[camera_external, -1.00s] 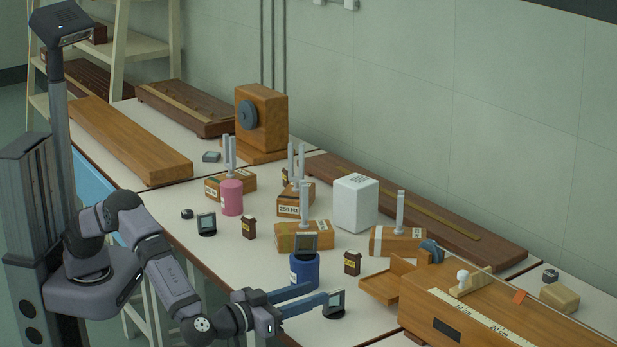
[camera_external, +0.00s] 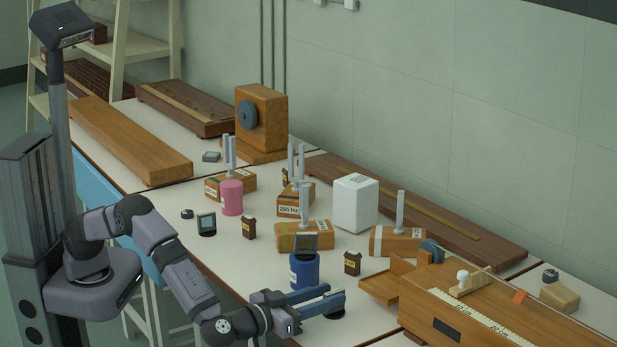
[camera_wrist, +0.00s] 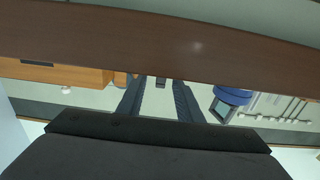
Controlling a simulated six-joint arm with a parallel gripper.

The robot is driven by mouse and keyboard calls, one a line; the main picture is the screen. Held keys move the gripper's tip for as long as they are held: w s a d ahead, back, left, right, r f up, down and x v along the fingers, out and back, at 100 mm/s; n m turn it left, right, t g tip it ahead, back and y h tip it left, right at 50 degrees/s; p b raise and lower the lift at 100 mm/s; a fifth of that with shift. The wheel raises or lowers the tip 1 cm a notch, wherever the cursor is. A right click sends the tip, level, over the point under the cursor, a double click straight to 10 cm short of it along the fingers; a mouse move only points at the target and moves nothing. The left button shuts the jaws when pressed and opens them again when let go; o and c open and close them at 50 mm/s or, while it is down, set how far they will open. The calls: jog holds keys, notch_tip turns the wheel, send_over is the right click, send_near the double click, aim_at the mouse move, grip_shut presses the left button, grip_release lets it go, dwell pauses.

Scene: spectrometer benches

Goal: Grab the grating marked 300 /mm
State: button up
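Several small dark-framed plates look like gratings; no 300 /mm marking is readable. One plate (camera_external: 206,222) stands on a dark round foot left of the pink cylinder. Another plate (camera_external: 307,241) sits on top of the blue cylinder (camera_external: 304,269) and shows in the wrist view (camera_wrist: 222,108). A third stands near the front table edge; only its dark foot (camera_external: 336,314) shows, its plate hidden behind my fingers. My gripper (camera_external: 335,300) reaches over the front edge at this third plate. In the wrist view its fingers (camera_wrist: 160,80) are apart; I cannot tell whether the plate is between them.
A small brown bottle (camera_external: 352,263) stands behind my fingertips. A wooden instrument with a white scale (camera_external: 480,322) fills the right front. Wooden blocks with metal forks, a white box (camera_external: 355,203) and a pink cylinder (camera_external: 231,198) stand farther back. The table edge (camera_wrist: 200,62) crosses the wrist view.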

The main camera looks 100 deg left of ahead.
aim_at(334, 291)
jog(key=shift+x, duration=1.35)
grip_shut()
jog(key=shift+r, duration=0.1)
notch_tip(334, 291, up, 10)
jog(key=shift+p, duration=0.85)
